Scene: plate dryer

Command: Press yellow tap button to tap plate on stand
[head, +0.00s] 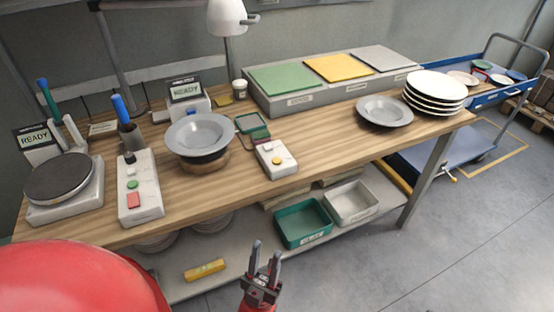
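The yellow button (277,161) sits on the front part of a small white box (268,149) near the table's front edge. A grey plate (197,131) rests on a round wooden stand (205,165) to the left of that box. My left gripper (266,253) shows at the bottom middle, in front of the table and below the box in the picture. Its two fingers are apart with nothing between them, and it touches neither the button nor the plate. My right gripper is not in view.
Left of the stand are a control box (139,190) with red and green buttons and a dark round turntable (59,179). Another grey plate (384,110) and a stack of white plates (435,90) stand right. Green (302,222) and white trays (350,202) lie on the lower shelf.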

